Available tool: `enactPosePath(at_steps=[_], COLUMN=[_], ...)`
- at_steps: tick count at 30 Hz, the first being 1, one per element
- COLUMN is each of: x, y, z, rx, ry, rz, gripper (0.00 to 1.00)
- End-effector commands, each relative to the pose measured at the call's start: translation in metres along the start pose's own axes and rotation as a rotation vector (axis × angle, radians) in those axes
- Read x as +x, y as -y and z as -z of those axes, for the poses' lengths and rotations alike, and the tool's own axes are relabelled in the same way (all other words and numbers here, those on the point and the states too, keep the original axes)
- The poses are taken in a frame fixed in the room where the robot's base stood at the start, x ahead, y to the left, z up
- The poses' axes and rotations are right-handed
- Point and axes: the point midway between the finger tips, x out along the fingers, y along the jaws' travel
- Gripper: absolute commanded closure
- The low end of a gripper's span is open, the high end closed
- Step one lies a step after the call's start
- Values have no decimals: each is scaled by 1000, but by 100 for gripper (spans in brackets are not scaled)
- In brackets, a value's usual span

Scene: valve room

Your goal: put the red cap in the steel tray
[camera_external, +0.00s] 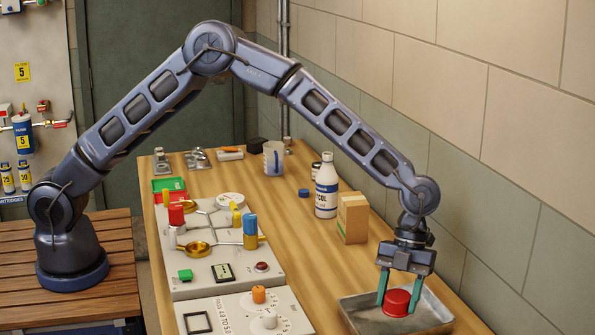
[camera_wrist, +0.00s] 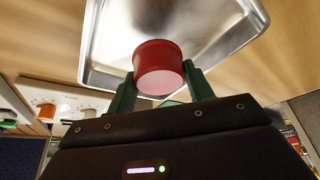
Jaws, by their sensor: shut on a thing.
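The red cap (camera_external: 396,302) is a short round cylinder, held between the green fingers of my gripper (camera_external: 397,292). The steel tray (camera_external: 356,318) is a shallow metal tray at the near right end of the wooden table. In the external view the cap is over the tray, at about rim level; I cannot tell whether it touches the floor of the tray. In the wrist view the cap (camera_wrist: 158,68) shows between the fingertips of my gripper (camera_wrist: 157,78), with the tray (camera_wrist: 235,40) behind it. My gripper is shut on the cap.
A cardboard box (camera_external: 352,218) and a white bottle (camera_external: 327,187) stand behind the tray near the wall. A panel with knobs, valves and a red button (camera_external: 261,267) lies along the left of the table. Bare wood (camera_external: 315,255) lies between panel and box.

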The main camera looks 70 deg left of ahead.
Motion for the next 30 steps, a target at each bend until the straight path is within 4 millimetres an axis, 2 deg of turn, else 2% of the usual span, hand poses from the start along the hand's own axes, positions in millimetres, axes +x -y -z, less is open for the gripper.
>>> enactPosePath(at_steps=[3,6,18,19,21,22,30], x=[18,26,31,30,30,30,30], y=[0,0,0,0,0,0,0], z=[-6,-10,-12,-12,-12,-12,-12], rx=[-1,0,0,0,0,0,0], ry=[-2,-1,-1,-1,-1,-1,0], rz=[-4,-1,-2,-1,-2,-1,-1], gripper=[69,69,69,43,29,26,26])
